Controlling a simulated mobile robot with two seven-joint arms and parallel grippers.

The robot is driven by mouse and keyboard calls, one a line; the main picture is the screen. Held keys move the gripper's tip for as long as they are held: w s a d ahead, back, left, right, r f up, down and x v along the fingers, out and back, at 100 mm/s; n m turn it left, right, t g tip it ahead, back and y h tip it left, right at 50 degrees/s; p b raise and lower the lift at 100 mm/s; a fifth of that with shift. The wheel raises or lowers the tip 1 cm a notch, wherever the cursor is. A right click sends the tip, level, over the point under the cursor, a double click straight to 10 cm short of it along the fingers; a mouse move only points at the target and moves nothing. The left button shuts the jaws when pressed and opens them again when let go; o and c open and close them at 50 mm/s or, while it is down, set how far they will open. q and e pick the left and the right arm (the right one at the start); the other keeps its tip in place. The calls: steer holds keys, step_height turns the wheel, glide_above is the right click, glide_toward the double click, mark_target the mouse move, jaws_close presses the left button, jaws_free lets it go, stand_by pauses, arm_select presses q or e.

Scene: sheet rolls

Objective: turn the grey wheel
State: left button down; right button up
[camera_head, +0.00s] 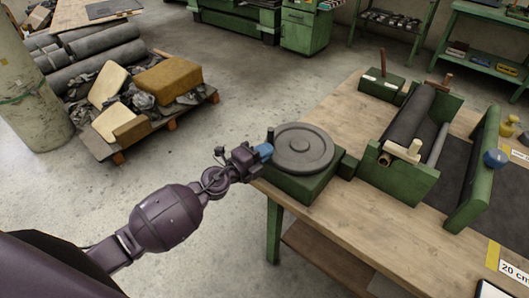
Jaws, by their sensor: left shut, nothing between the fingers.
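The grey wheel (302,150) lies flat on a green box (305,185) at the near left corner of the wooden table. A short dark peg (270,135) stands up at the wheel's left rim. My left gripper (264,151) is at the left edge of the wheel, close to the peg, with its blue fingertips shut and empty. I cannot tell whether the fingertips touch the wheel or peg. My right gripper is not in view.
A green roller machine with a dark roll (409,115) stands right of the wheel on the table (385,215). A small green box (380,84) with a lever stands behind. A loaded pallet (100,150) is on the floor at left. Bare floor lies between.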

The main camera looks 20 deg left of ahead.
arm_select(q)
steer(key=shift+w+a+f+h+b, duration=0.1)
steer(key=shift+a+f+h+b, duration=0.15)
steer(key=shift+b, duration=0.25)
steer(key=shift+w+r+m+g+h, duration=0.1)
steer(key=shift+m+g+h, duration=0.2)
steer(key=shift+h, duration=0.05)
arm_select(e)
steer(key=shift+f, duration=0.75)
arm_select(q)
steer(key=shift+b, duration=0.3)
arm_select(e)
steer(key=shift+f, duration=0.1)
